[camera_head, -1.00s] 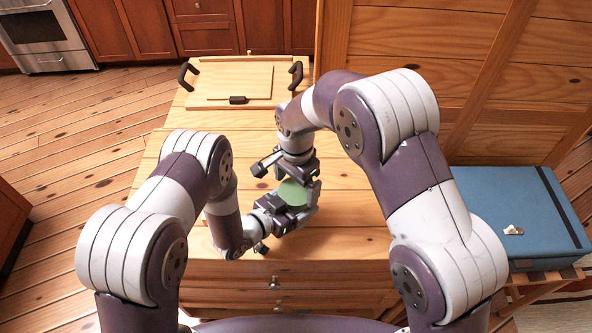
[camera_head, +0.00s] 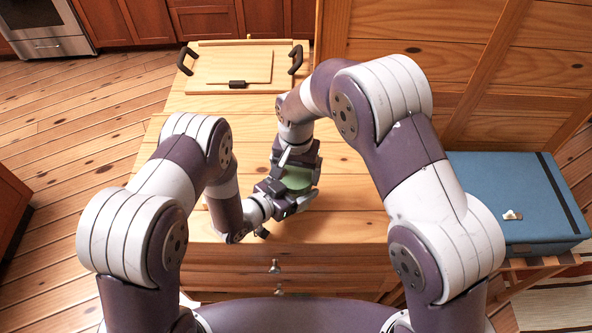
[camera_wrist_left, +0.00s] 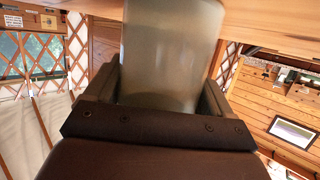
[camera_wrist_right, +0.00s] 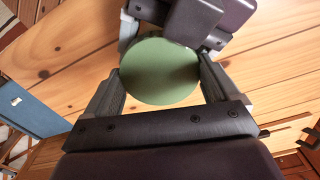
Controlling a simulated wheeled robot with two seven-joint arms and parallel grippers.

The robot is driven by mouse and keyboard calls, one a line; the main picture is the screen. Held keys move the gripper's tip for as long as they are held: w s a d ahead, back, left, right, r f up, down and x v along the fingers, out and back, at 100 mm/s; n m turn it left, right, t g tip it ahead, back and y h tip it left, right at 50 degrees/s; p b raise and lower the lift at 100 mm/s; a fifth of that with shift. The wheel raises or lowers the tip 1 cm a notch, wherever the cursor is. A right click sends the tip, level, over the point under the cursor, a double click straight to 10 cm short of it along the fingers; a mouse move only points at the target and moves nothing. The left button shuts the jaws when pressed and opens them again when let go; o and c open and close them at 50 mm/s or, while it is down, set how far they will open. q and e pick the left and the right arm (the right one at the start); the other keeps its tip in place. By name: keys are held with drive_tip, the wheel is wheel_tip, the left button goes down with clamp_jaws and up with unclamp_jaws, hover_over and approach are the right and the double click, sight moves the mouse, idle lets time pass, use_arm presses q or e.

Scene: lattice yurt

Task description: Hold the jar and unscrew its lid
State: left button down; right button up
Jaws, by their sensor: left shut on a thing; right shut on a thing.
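The jar's round green lid (camera_head: 297,178) shows in the head view between my two grippers, over the wooden chest top. In the right wrist view the lid (camera_wrist_right: 160,72) sits between the fingers of my right gripper (camera_wrist_right: 160,85), which is shut on it from above. In the left wrist view the jar's cloudy, see-through body (camera_wrist_left: 170,55) stands between the fingers of my left gripper (camera_wrist_left: 165,85), which is shut on it from the side. In the head view the jar's body is mostly hidden by my left gripper (camera_head: 285,195). I cannot tell whether the lid is loose.
A wooden tray (camera_head: 205,86) with dark handles lies at the back of the chest top (camera_head: 345,215), holding a board with a dark-handled tool. A blue case (camera_head: 510,195) stands at the right. A wooden panel rises behind my right arm. The chest's front right top is clear.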

drive_tip(key=o, duration=0.9)
drive_tip(key=shift+r, duration=2.15)
wheel_tip(320, 180, up, 4)
drive_tip(key=shift+f+m, duration=0.25)
drive_tip(key=shift+m, duration=0.65)
wheel_tip(320, 180, down, 8)
drive_tip(key=shift+r, duration=0.1)
drive_tip(key=c, duration=0.9)
drive_tip(key=n, duration=0.3)
